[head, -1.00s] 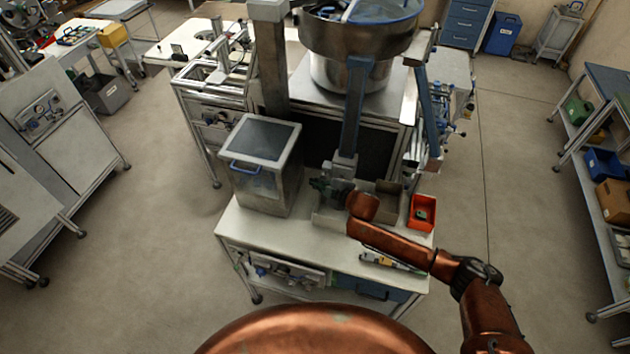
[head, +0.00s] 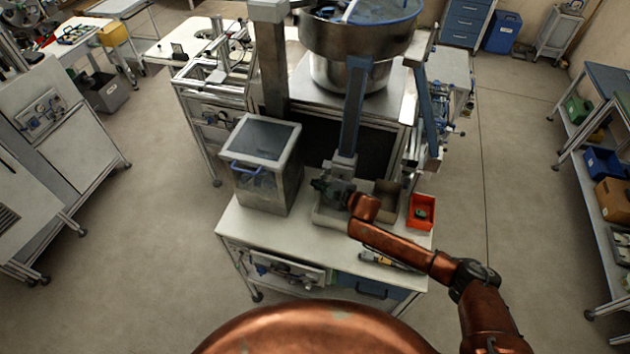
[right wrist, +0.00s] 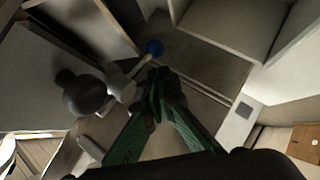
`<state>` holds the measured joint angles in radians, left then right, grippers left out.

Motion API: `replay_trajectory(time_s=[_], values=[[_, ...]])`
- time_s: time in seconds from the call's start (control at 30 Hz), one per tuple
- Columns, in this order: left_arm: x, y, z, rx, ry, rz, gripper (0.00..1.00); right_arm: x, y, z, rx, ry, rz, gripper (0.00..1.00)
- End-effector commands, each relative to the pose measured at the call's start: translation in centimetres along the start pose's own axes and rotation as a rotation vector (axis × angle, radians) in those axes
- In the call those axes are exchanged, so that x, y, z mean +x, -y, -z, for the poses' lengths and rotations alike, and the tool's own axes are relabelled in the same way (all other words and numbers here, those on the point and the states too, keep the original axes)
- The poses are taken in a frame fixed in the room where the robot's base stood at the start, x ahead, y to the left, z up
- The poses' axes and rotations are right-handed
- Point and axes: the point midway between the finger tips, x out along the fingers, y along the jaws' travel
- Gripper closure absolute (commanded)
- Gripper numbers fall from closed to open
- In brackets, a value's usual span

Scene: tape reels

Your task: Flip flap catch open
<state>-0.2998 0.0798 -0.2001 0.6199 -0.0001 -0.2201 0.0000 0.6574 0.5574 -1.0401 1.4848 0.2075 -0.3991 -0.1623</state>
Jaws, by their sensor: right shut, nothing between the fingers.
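My right gripper (head: 322,186) is at the foot of the blue-grey chute (head: 352,105), above the grey tray. In the right wrist view its green fingers (right wrist: 157,82) are together with nothing between them. A dark grey round knob (right wrist: 85,95) is left of the fingers. The flap is not clearly seen in the head view, where my gripper and wrist cover that spot. My left gripper is not in view.
A grey box with a lid and blue handle (head: 262,165) stands left of the chute. A red bin (head: 422,212) is right of the tray (head: 328,217). A large steel bowl (head: 355,40) is above. The table's front left (head: 260,228) is clear.

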Motion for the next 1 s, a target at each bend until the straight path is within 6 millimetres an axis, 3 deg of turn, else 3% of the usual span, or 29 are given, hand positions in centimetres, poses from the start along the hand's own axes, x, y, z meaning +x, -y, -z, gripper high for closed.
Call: replay_trajectory(time_s=[0.67, 0.93, 1.0], values=[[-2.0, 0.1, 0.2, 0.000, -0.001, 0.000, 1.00, -0.8, -1.1, 1.4, 0.001, -0.001, 0.001, 1.00], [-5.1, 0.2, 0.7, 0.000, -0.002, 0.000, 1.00, -1.6, -1.3, 5.7, -0.003, -0.009, 0.005, 1.00], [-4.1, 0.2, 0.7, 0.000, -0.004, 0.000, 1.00, -2.6, -1.4, 5.8, -0.006, -0.008, 0.002, 1.00]])
